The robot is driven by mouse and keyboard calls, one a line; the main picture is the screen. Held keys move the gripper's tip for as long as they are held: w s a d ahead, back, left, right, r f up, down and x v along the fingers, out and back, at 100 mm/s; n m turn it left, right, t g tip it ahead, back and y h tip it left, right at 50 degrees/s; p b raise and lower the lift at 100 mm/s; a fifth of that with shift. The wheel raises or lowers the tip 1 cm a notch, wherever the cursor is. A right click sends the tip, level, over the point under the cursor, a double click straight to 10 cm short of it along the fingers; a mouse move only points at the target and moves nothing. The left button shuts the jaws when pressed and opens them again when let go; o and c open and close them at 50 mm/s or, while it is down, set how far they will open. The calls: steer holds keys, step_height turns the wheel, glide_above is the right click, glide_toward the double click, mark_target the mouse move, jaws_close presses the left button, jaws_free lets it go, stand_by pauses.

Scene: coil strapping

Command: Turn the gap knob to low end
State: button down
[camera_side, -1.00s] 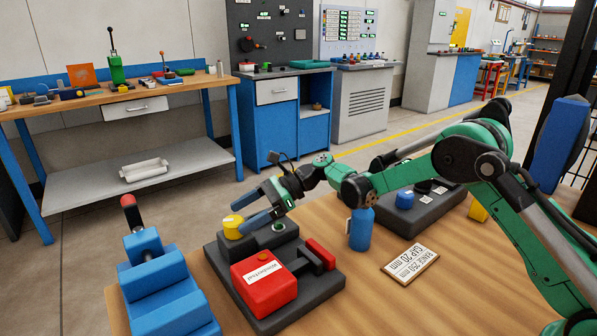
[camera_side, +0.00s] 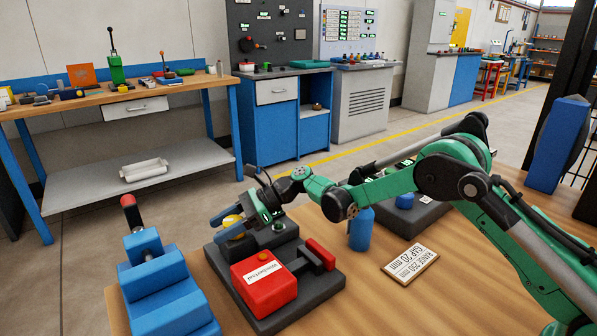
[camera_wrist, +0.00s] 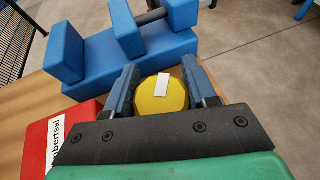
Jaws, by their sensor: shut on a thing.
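The yellow gap knob (camera_wrist: 162,95) with a white pointer mark sits between the blue fingers of my gripper (camera_wrist: 160,92) in the wrist view. In the side view, the knob (camera_side: 232,221) is partly hidden by the gripper (camera_side: 230,228), which reaches in from the right. The fingers are shut on the knob's sides. The knob is on a dark base (camera_side: 222,265) next to a red block (camera_side: 263,285) with a label. A card (camera_side: 410,264) on the table reads "GAP 20 mm" and "RANGE 250 mm".
A blue stepped fixture (camera_side: 165,295) with a red-tipped lever (camera_side: 131,212) stands left of the dark base. A blue cylinder (camera_side: 361,232) stands to the right, with a dark tray (camera_side: 425,216) behind it. Bare wooden table lies in front of the card.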

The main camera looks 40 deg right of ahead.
mark_target(229, 223)
steer(key=n+g, duration=0.3)
steer(key=shift+s+g, duration=0.15)
steer(key=shift+g, duration=0.15)
steer(key=shift+s+n+g, duration=0.25)
steer(key=shift+n+g, duration=0.55)
steer(key=shift+c, duration=1.4)
jaws_free()
steer(key=shift+d+r, duration=0.2)
steer(key=shift+d, duration=0.1)
steer(key=v, duration=0.2)
steer(key=shift+w+d+r, duration=0.1)
steer(key=shift+d+r, duration=0.2)
steer(key=shift+r, duration=0.05)
step_height(229, 223, up, 6)
steer(key=shift+a+r, duration=0.15)
steer(key=shift+r, duration=0.05)
